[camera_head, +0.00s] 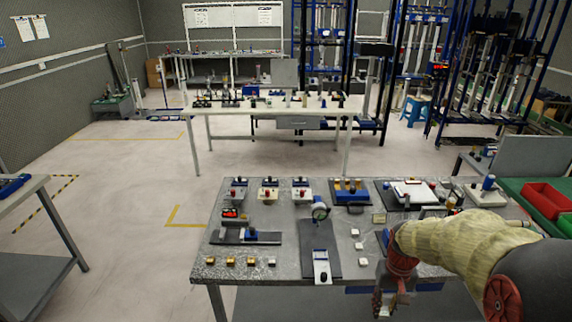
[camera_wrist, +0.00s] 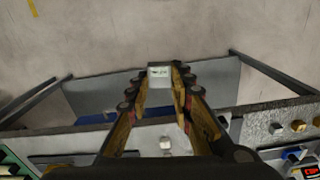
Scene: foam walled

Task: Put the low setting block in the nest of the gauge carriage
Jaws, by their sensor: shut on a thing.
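My gripper (camera_wrist: 160,78) is shut on a small pale metal block (camera_wrist: 160,71), with a dark mark on its face. The block sits between the fingertips, over the floor past the table's near edge. In the head view my gripper (camera_head: 388,300) hangs low in front of the table, right of the dial gauge stand. The dial gauge (camera_head: 320,212) stands over a dark plate (camera_head: 318,238).
Small pale blocks (camera_head: 358,246) stand on the table (camera_head: 285,225) right of the gauge plate. Several gold blocks (camera_head: 231,261) line the front left. A red-lit display (camera_head: 232,213) and another dark plate with a blue slide (camera_head: 250,235) are at left.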

